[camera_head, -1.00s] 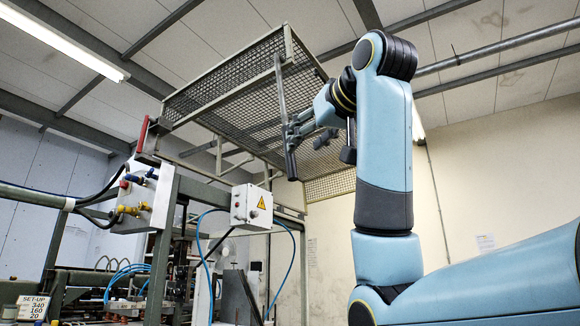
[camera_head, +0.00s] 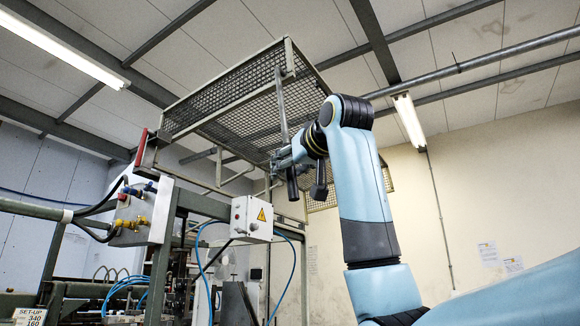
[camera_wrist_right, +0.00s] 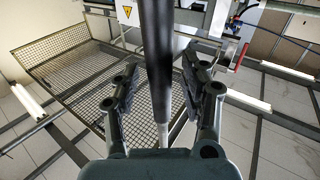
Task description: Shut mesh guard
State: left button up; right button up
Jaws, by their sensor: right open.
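The mesh guard (camera_head: 238,102) is a metal-framed cage raised high above the machine, tilted up toward the ceiling. A straight bar (camera_head: 282,108) hangs from its near right corner and ends in a dark handle grip (camera_head: 292,189). In the right wrist view the gripper (camera_wrist_right: 160,68) is open, with a finger on each side of the dark grip (camera_wrist_right: 158,75). I see gaps beside the grip there. The mesh guard (camera_wrist_right: 75,72) lies behind it at left. My left gripper is not in view.

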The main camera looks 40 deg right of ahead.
grip_shut()
jog(key=shift+w+f, duration=0.2)
jog(key=shift+w, duration=0.1)
dwell(0.6)
